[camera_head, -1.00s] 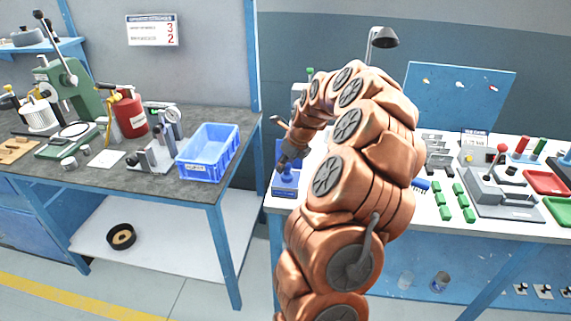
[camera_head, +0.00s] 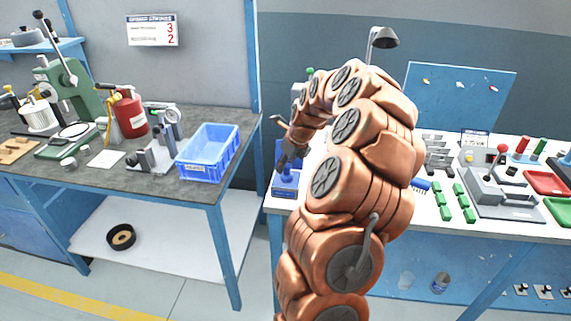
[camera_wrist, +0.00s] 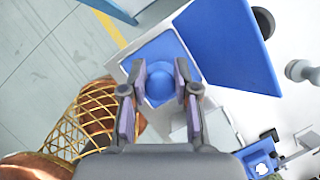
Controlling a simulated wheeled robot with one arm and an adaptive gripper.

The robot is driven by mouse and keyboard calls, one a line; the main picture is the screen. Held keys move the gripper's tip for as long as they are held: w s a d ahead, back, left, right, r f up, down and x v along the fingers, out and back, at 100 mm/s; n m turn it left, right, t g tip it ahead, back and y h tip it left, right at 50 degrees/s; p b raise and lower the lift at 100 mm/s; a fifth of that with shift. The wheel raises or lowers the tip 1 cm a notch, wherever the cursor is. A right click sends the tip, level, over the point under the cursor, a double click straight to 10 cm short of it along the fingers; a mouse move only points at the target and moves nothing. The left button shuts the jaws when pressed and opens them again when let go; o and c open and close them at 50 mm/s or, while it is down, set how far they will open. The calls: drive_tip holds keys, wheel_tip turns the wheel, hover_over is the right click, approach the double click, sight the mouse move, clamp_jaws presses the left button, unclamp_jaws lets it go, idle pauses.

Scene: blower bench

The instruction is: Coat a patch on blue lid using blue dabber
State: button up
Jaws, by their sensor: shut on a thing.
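My gripper (camera_wrist: 159,98) is shut on a blue round-topped piece (camera_wrist: 160,78), which looks like the blue dabber. Below it in the wrist view is a blue square (camera_wrist: 158,47) with a pale border; I cannot tell whether this is the dabber's base or the blue lid, or whether the two touch. In the head view my gripper (camera_head: 291,153) points down over a blue piece (camera_head: 286,179) at the left front corner of the white bench. My arm hides much of the bench there.
A larger blue panel (camera_wrist: 227,48) stands close beside the fingers. A blue bin (camera_head: 208,152) sits on the left table. Right of my arm are green blocks (camera_head: 464,202), a grey lever device (camera_head: 497,190) and a red tray (camera_head: 544,181). A floor gap separates the tables.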

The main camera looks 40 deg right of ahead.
drive_tip(key=shift+d+r+p, duration=0.1)
drive_tip(key=shift+r+p, duration=0.5)
drive_tip(key=shift+r, duration=2.75)
